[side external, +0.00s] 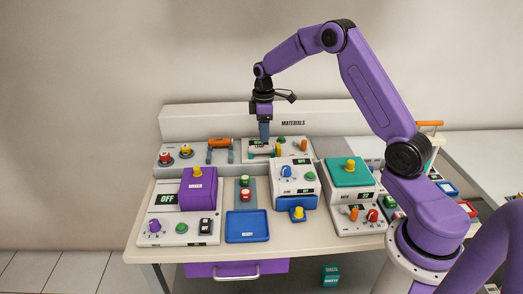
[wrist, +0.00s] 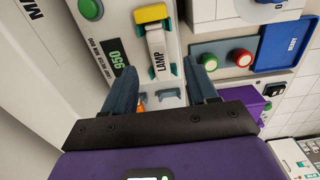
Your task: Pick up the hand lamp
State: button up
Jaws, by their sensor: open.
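The hand lamp (side external: 256,149) sits on the back-row unit, partly hidden by my gripper in the side view. In the wrist view the lamp (wrist: 158,50) is a white body marked LAMP with a yellow end (wrist: 152,14). My gripper (side external: 264,140) points down over that unit. In the wrist view the gripper's blue-grey fingers (wrist: 160,76) are spread apart, one on each side of the line of the lamp. The gap between them holds nothing that I can see gripped. I cannot tell the exact height of the fingertips above the lamp.
A green button (side external: 281,139) and an orange piece (side external: 304,145) stand right of the lamp. An orange-handled tool (side external: 219,142) rests on a stand to its left. The white back wall marked MATERIALS (side external: 293,123) rises close behind. A blue tray (side external: 247,226) lies in front.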

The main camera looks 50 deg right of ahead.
aim_at(263, 147)
jog(key=shift+w+f, duration=0.2)
jog(key=shift+f, duration=2.75)
grip_shut()
